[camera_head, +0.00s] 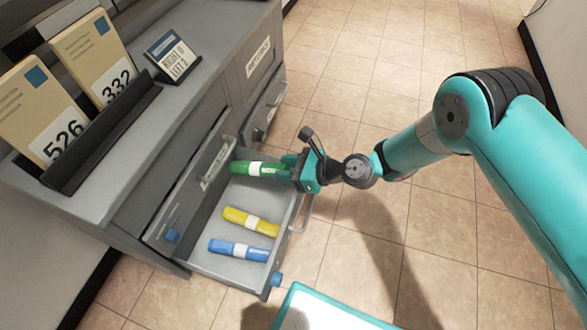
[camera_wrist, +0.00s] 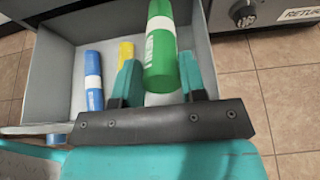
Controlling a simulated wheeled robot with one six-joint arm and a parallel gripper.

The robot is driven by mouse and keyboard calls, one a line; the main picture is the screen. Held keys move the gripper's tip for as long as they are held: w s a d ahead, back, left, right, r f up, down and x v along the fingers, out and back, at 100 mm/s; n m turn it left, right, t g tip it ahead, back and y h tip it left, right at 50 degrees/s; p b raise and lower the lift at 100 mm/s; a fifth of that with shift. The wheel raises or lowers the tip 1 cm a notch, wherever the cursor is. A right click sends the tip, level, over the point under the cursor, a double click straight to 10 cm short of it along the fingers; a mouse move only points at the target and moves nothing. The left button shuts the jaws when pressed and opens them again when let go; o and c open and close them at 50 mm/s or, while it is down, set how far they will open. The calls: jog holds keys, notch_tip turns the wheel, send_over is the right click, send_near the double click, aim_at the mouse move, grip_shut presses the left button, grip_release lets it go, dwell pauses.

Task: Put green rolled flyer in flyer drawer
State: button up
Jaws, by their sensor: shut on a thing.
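The green rolled flyer (camera_head: 258,169) has a white band and is held at its right end by my gripper (camera_head: 293,172) in the head view. My gripper is shut on it, over the back part of the open drawer (camera_head: 207,262). In the wrist view the green flyer (camera_wrist: 160,62) sits between the two teal fingers (camera_wrist: 158,82), its far end reaching over the drawer. I cannot tell whether it touches the drawer floor. A yellow rolled flyer (camera_head: 250,221) and a blue rolled flyer (camera_head: 238,249) lie inside the drawer, apart from the green one.
The grey cabinet (camera_head: 197,119) carries a black rack (camera_head: 100,140) with envelopes 526 (camera_head: 42,115) and 332 (camera_head: 95,55), and a small sign (camera_head: 172,56). Another drawer front (camera_head: 265,110) stands beyond the open one. The tiled floor (camera_head: 345,85) to the right is clear.

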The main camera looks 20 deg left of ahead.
jog(key=o, duration=1)
jog(key=p+v, duration=0.7)
jog(key=v, duration=1)
jog(key=shift+w+d+r+p, duration=0.1)
jog(key=shift+d+p, duration=0.05)
jog(key=shift+p, duration=0.2)
